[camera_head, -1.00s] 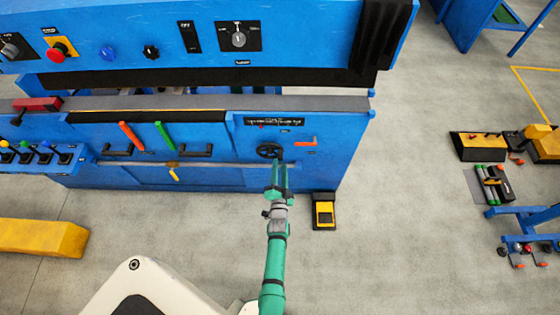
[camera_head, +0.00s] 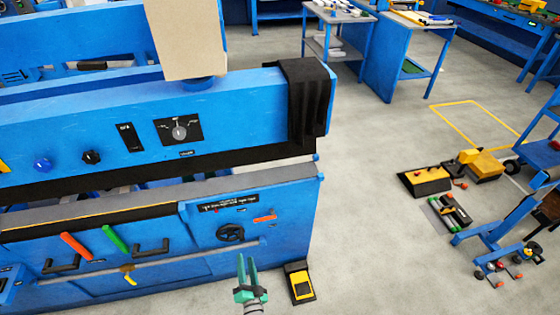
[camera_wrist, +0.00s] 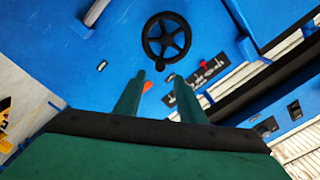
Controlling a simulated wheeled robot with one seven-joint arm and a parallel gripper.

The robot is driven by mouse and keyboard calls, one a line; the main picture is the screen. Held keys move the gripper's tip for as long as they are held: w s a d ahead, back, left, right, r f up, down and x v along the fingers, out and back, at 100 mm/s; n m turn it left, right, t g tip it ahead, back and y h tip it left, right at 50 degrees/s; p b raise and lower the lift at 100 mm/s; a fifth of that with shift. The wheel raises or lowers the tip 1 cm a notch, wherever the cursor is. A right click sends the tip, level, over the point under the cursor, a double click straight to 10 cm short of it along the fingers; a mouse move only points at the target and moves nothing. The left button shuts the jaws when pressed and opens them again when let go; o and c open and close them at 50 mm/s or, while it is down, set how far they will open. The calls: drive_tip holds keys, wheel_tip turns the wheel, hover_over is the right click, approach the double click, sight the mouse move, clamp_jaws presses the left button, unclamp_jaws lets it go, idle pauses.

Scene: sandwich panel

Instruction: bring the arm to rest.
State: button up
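My gripper (camera_head: 247,270) is at the bottom of the head view, in front of the blue machine's lower panel (camera_head: 200,262). Its two green fingers are apart with nothing between them. In the wrist view the fingers (camera_wrist: 158,98) point toward a black handwheel (camera_wrist: 166,38) on the blue panel, and a gap of bare panel shows between them and the wheel. The handwheel also shows in the head view (camera_head: 230,233), above and left of the fingers. Most of my arm is below the picture edge.
A yellow and black foot pedal (camera_head: 300,283) stands on the floor just right of my gripper. An orange lever (camera_head: 265,218) is on the panel, with red (camera_head: 76,246) and green (camera_head: 115,239) handles further left. The grey floor right of the pedal is open up to a blue cart (camera_head: 497,235).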

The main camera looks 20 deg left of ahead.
drive_tip(key=s+d+r+n+h, duration=0.1)
drive_tip(key=s+d+r+h, duration=0.25)
drive_tip(key=s+d, duration=0.6)
drive_tip(key=s+d+r+h, duration=0.2)
drive_tip(key=s+d+r, duration=0.3)
drive_tip(key=s+d, duration=0.4)
drive_tip(key=s+d+r+n+h, duration=0.1)
drive_tip(key=s+d+r+h, duration=0.1)
drive_tip(key=s+d+r, duration=0.2)
drive_tip(key=s+d+r+n+h, duration=0.1)
drive_tip(key=s+d+r, duration=0.4)
drive_tip(key=r, duration=0.8)
drive_tip(key=s+n, duration=0.1)
drive_tip(key=s, duration=0.2)
drive_tip(key=shift+r+h, duration=0.15)
drive_tip(key=shift+h, duration=0.2)
